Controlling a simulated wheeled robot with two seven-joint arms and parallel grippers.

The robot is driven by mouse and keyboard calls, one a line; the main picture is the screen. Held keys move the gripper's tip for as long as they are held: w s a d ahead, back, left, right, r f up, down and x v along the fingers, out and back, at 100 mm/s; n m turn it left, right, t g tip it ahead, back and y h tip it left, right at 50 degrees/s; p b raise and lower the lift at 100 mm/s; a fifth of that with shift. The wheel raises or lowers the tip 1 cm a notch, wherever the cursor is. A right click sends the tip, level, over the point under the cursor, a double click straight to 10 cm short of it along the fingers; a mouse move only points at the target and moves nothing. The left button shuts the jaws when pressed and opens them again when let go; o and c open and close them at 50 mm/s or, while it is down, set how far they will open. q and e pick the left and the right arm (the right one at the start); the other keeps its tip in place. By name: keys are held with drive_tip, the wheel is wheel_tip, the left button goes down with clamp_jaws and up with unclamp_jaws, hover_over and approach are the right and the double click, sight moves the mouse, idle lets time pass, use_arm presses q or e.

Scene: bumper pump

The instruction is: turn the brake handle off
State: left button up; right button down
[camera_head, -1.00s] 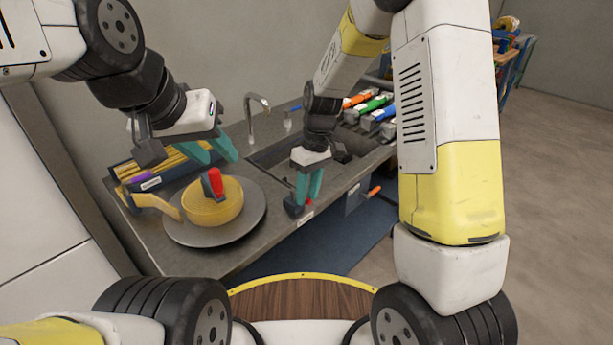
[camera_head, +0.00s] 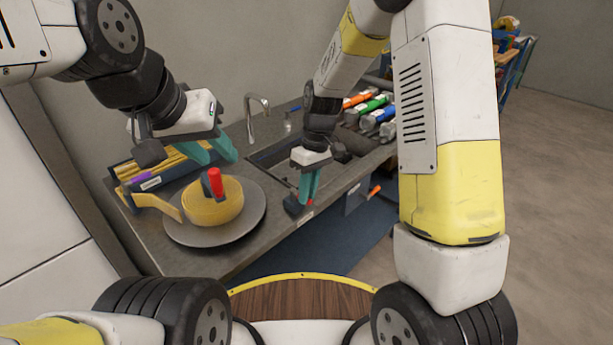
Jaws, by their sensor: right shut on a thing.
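A yellow drum (camera_head: 224,210) with an upright red knob (camera_head: 215,183) sits on a round grey disc (camera_head: 190,236) at the left of the counter. My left gripper (camera_head: 208,156) is open and empty, above and behind the drum and apart from it. My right gripper (camera_head: 308,196) points down at the counter's front edge. It is shut on a small dark handle (camera_head: 294,206) with a little red on it. The fingers hide part of this handle. I cannot tell for sure which part is the brake handle.
A sink with a tap (camera_head: 257,108) lies behind my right gripper. A box of yellow strips (camera_head: 150,183) stands behind the drum. Orange, green and blue-marked items (camera_head: 372,108) lie at the back right. A blue mat (camera_head: 345,250) covers the floor in front.

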drive_tip(key=shift+w+d, duration=0.1)
idle(0.7)
drive_tip(key=n, duration=0.1)
drive_tip(key=w+n, duration=0.1)
drive_tip(key=n, duration=0.2)
drive_tip(key=shift+w+d+h, duration=0.3)
drive_tip(key=shift+d+h, duration=0.05)
drive_tip(key=shift+h, duration=0.05)
drive_tip(key=n, duration=0.1)
drive_tip(key=w+n, duration=0.1)
drive_tip(key=n, duration=0.2)
drive_tip(key=shift+w+d+g+h, duration=0.1)
drive_tip(key=shift+w+g+h, duration=0.15)
drive_tip(key=shift+g+h, duration=0.05)
drive_tip(key=n, duration=0.1)
drive_tip(key=w+n, duration=0.1)
drive_tip(key=n, duration=0.1)
drive_tip(key=n+h, duration=0.1)
drive_tip(key=shift+w+a+n, duration=0.2)
drive_tip(key=shift+w+n, duration=0.1)
drive_tip(key=shift+w, duration=0.1)
drive_tip(key=n, duration=0.1)
drive_tip(key=w+a+n, duration=0.1)
drive_tip(key=n, duration=0.3)
drive_tip(key=shift+w+a+h, duration=0.15)
drive_tip(key=shift+w+h, duration=0.2)
drive_tip(key=shift+h, duration=0.05)
drive_tip(key=shift+n, duration=0.3)
